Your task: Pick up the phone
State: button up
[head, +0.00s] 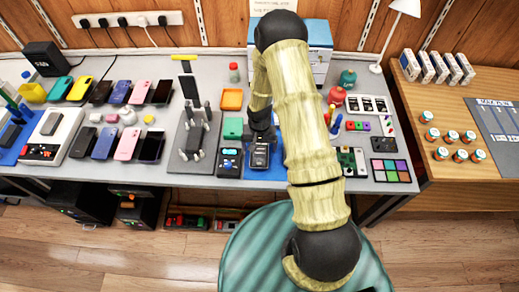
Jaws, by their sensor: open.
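Several phones stand or lie in two rows on the left half of the grey table. The back row has a teal phone (60,90), a yellow one (80,89), a pink one (141,91) and darker ones. The front row has a pink phone (128,143), a blue-purple one (105,142) and a black one (151,145). Which phone the task names cannot be told. My gripper (261,150) is open, low over a blue mat (279,172) at the table's front middle. A dark device seems to lie beneath it; the arm and gripper partly hide that spot.
Left of the mat stand a dark meter (229,162) and a grey clamp stand (193,140). Orange (232,99) and teal (233,128) trays lie behind. Bottles, small tools and a colour card (391,170) crowd the right. A wooden table (450,185) holds several small jars.

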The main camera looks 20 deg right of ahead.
aim_at(259, 149)
jog(key=c, duration=1.1)
jog(key=shift+r, duration=0.1)
jog(key=shift+r+p, duration=0.3)
jog(key=shift+p, duration=0.1)
notch_tip(259, 149, up, 10)
jog(key=b, duration=0.2)
jog(key=shift+f, duration=0.15)
jog(key=shift+f, duration=0.1)
notch_tip(259, 149, down, 3)
jog(key=n, duration=0.3)
jog(key=shift+a+f+n, duration=0.1)
jog(key=shift+f+n, duration=0.05)
jog(key=shift+n, duration=0.15)
